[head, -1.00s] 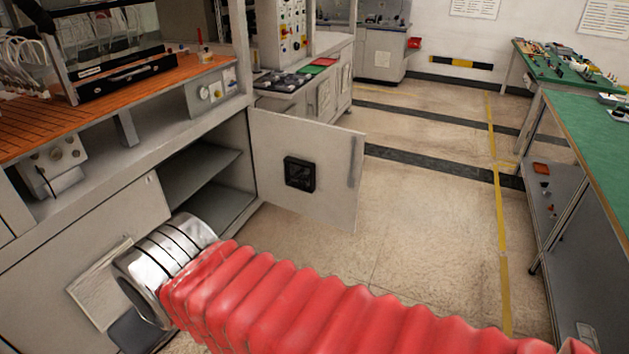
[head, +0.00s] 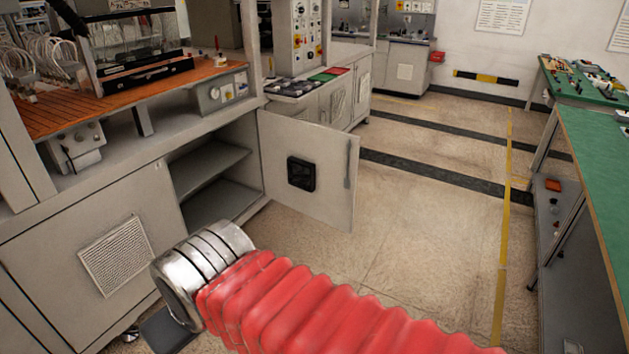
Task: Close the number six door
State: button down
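A grey cabinet door (head: 325,180) stands wide open into the aisle, hinged at the right side of its compartment. It has a black square fitting (head: 301,173) and a narrow dark strip near its free edge. No number is legible on it. The open compartment (head: 218,160) shows a shelf inside. My arm, with red bellows and a metal ringed end, crosses the lower foreground, nearer to me than the door; no contact with the door shows. The fingers of my gripper cannot be seen beyond the ringed end.
The cabinet's shut front with a louvred vent (head: 115,256) lies left of the opening. An orange slatted worktop (head: 70,110) with equipment is above. A green-topped bench (head: 600,160) stands at the right. The floor (head: 420,220) between is clear, with yellow and dark stripes.

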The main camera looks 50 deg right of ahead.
aim_at(285, 142)
jog(key=k, duration=0.1)
jog(key=z, duration=2.85)
jog(key=i, duration=1.7)
